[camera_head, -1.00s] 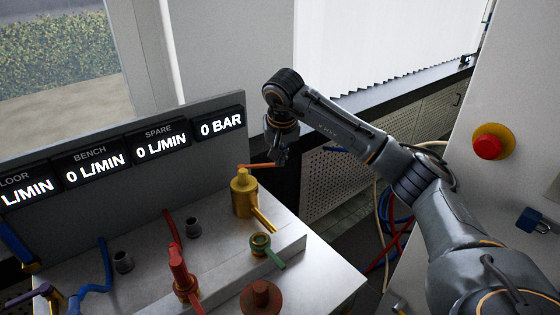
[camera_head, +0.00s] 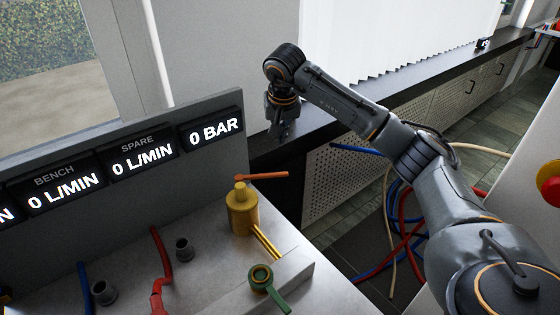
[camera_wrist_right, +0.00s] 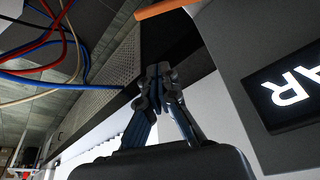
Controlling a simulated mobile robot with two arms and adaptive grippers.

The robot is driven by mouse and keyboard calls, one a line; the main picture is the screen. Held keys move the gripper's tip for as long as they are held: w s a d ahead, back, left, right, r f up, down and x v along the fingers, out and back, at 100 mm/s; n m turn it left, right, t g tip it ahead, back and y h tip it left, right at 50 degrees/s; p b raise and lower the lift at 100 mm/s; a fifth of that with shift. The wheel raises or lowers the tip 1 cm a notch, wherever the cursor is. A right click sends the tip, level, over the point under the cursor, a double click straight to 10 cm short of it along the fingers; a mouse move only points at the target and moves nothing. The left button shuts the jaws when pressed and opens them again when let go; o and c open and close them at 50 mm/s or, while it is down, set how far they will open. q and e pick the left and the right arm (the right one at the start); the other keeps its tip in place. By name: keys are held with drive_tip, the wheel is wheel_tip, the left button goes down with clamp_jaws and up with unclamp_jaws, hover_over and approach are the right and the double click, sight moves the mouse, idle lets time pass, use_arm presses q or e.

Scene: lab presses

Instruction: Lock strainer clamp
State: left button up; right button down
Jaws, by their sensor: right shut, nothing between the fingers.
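A brass cylindrical fitting (camera_head: 242,212) stands on the right of the bench top, with an orange lever (camera_head: 268,176) at its top pointing right. No label shows whether this is the strainer clamp. The orange lever also shows at the top of the right wrist view (camera_wrist_right: 165,8). My right gripper (camera_head: 279,137) points down above and behind the lever, apart from it. In the right wrist view the gripper (camera_wrist_right: 158,72) has its fingertips together and holds nothing. My left gripper is out of view.
A green-handled valve (camera_head: 261,278), a red lever (camera_head: 160,270) and grey sockets (camera_head: 184,249) stand on the bench. A display panel (camera_head: 215,128) rises behind. Loose hoses (camera_head: 402,215) lie right of the bench. A red button (camera_head: 552,191) is at the right edge.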

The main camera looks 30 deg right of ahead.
sight(262, 177)
use_arm(q)
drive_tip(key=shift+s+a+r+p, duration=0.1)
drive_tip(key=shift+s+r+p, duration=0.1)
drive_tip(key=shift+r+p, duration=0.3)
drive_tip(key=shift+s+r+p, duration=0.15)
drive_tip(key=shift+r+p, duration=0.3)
drive_tip(key=shift+p, duration=0.05)
use_arm(e)
wheel_tip(262, 177, down, 10)
drive_tip(key=shift+s+r, duration=0.2)
drive_tip(key=shift+s, duration=0.1)
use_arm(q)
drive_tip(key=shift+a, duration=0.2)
use_arm(e)
drive_tip(key=shift+a, duration=0.1)
